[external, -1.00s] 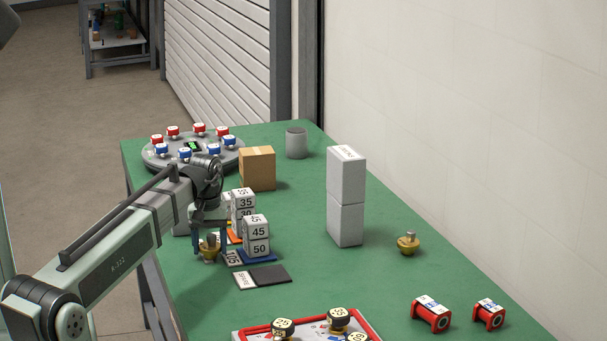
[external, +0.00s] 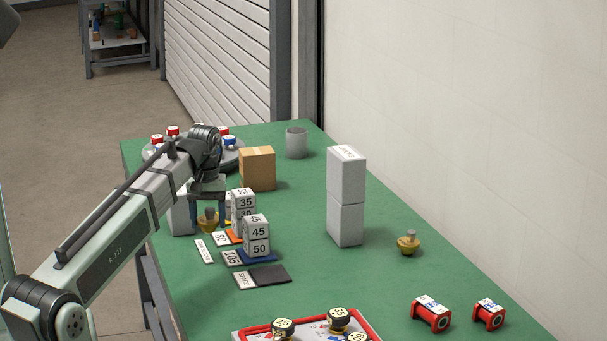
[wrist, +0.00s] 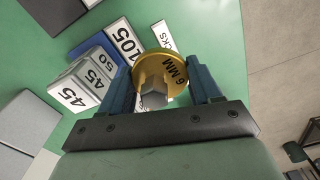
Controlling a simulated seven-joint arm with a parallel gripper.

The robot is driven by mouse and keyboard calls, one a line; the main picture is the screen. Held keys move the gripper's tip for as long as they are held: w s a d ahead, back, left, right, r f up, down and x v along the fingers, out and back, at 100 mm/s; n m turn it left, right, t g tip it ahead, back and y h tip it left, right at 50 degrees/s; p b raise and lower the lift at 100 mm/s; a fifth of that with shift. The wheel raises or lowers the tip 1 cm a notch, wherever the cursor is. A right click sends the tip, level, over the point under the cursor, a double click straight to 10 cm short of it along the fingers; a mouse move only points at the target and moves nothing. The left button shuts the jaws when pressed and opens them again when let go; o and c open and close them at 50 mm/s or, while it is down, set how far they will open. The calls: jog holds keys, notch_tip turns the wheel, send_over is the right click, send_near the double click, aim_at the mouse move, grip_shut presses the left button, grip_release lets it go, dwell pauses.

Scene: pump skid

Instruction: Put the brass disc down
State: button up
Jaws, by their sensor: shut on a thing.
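My gripper (external: 208,208) is shut on a brass disc (external: 208,222) with a grey hexagonal stub. In the wrist view the disc (wrist: 172,68), marked 6 MM, sits between the blue fingers of my gripper (wrist: 162,88). The disc is beside the numbered grey blocks; in the wrist view it hides part of a label card. I cannot tell its exact height above the green table (external: 310,280). A second brass disc (external: 408,244) with a stub stands alone on the table at the right.
Numbered blocks (external: 256,237) stand on coloured pads, with a 105 card (external: 232,257) and a dark pad (external: 270,275) nearby. A tall grey block stack (external: 346,195), a cardboard box (external: 257,168) and a round carousel (external: 232,157) stand around. Two red-ended spools (external: 431,314) lie front right.

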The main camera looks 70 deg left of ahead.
jog(key=shift+d+r, duration=0.1)
jog(key=shift+r, duration=1.3)
jog(key=w+d+m, duration=0.3)
jog(key=w+d, duration=1.2)
jog(key=w, duration=0.4)
jog(key=w+d+m, duration=0.3)
jog(key=w+d, duration=1.1)
jog(key=w, duration=0.5)
jog(key=w+a+n, duration=0.1)
jog(key=w+n, duration=0.2)
jog(key=w, duration=0.7)
jog(key=shift+n, duration=0.9)
jog(key=shift+f, duration=5.05)
jog(key=shift+f, duration=0.1)
jog(key=o, duration=1.1)
